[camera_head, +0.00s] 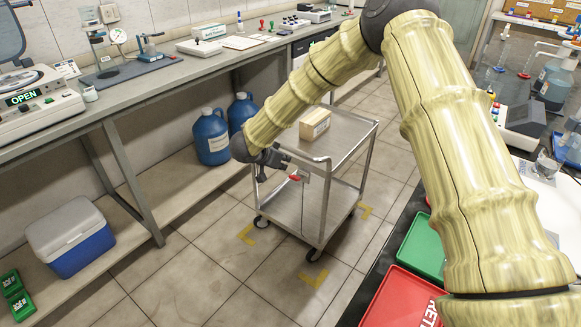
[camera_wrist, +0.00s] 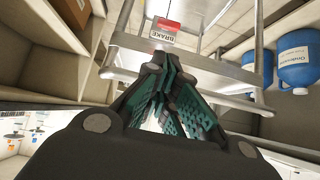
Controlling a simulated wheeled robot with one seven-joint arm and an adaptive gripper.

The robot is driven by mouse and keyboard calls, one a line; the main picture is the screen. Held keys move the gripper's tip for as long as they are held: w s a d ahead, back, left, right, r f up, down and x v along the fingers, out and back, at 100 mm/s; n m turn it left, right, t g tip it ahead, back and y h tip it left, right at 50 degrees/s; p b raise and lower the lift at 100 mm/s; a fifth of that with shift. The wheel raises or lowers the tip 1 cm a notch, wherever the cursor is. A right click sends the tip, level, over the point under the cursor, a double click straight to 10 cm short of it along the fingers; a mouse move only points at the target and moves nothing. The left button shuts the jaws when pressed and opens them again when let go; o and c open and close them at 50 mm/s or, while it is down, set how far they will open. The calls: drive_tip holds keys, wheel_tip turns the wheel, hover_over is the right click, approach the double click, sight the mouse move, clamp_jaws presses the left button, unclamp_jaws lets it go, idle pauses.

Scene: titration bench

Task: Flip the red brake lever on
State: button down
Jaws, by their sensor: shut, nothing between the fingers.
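The red brake lever (camera_head: 295,178) is a small red piece at the near left side of the metal cart (camera_head: 315,213), below its top shelf. In the wrist view the red lever (camera_wrist: 168,26) shows above a white plate marked BRAKE (camera_wrist: 162,39), just beyond my fingertips. My gripper (camera_head: 284,160) is beside the cart, close to the lever, up and left of it in the head view. In the wrist view my gripper (camera_wrist: 157,64) has its fingers together and holds nothing. I cannot tell whether the fingertips touch the lever or its plate.
A cardboard-coloured box (camera_head: 315,124) sits on the cart's top shelf. Blue jugs (camera_head: 211,137) stand on the low shelf left of the cart. A blue and white cooler (camera_head: 72,237) is farther left. Red (camera_head: 398,300) and green (camera_head: 424,246) trays lie at lower right. Floor is clear around the cart's front.

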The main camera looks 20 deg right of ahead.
hover_over(293, 176)
drive_tip(key=s+a, duration=0.1)
wheel_tip(293, 176, down, 6)
drive_tip(key=shift+x, duration=1.15)
drive_tip(key=shift+w+f, duration=0.2)
drive_tip(key=shift+f, duration=0.05)
drive_tip(key=shift+s+d+r, duration=0.1)
drive_tip(key=shift+r, duration=0.05)
drive_tip(key=shift+b, duration=0.3)
drive_tip(key=shift+a+f, duration=0.2)
drive_tip(key=shift+a, duration=0.05)
